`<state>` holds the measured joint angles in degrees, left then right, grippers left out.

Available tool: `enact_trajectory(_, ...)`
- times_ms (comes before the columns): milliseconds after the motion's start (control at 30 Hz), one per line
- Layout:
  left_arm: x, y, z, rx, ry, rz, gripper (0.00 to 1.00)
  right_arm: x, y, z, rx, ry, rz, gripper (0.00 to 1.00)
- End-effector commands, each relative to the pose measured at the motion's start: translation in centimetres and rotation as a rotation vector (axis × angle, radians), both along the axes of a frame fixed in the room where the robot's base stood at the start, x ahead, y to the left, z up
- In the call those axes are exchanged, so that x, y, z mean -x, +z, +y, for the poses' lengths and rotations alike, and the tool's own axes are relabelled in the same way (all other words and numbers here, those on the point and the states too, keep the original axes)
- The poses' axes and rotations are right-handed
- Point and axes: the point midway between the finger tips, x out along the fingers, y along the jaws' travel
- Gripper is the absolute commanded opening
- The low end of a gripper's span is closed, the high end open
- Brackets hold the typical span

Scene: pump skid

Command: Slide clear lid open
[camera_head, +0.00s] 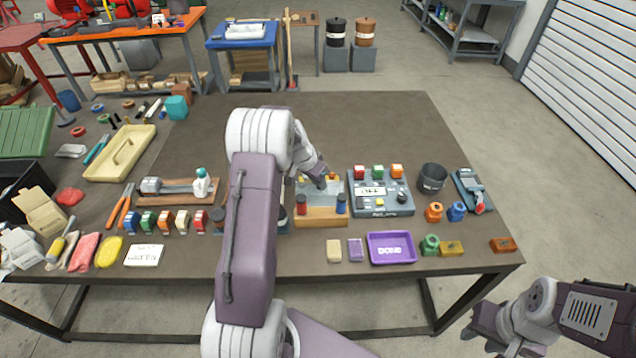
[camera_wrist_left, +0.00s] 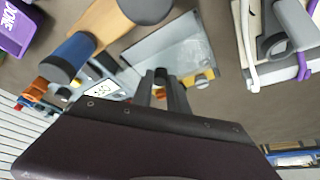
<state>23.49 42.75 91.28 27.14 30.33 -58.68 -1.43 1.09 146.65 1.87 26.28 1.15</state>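The clear lid (camera_head: 318,190) is a pale see-through panel on a wooden-fronted box (camera_head: 321,217) near the table's middle; it shows also in the left wrist view (camera_wrist_left: 168,52). My left gripper (camera_head: 326,182) is over the lid, pointing down at it. In the left wrist view its fingers (camera_wrist_left: 163,84) stand around or right beside a small dark knob (camera_wrist_left: 160,75) at the lid's edge. I cannot tell whether they grip it. My right gripper (camera_head: 489,332) is empty with its fingers apart, low at the right, off the table.
A red-topped and a blue-topped post (camera_head: 341,205) rise at the wooden front. A purple tray (camera_head: 391,248) lies at the front. The table behind the lid is clear.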

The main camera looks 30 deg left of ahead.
Motion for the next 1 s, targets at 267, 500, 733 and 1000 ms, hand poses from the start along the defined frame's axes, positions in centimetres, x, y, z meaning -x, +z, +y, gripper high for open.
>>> enact_trajectory(267,0.1,-0.3,-0.1,0.002,0.000,0.005,0.41,0.0,-0.1,0.0,0.000,0.000,0.001,0.36)
enact_trajectory(500,0.7,1.6,0.2,-0.001,0.000,-0.001,0.41,0.0,-0.2,0.0,0.000,0.000,0.001,0.36)
enact_trajectory(733,2.6,6.2,0.6,-0.001,0.000,0.001,0.41,0.0,-0.4,0.0,0.000,0.000,0.001,0.36)
enact_trajectory(1000,3.5,8.1,0.7,0.002,-0.001,0.006,0.41,0.0,-0.4,0.0,0.000,0.000,0.001,0.36)
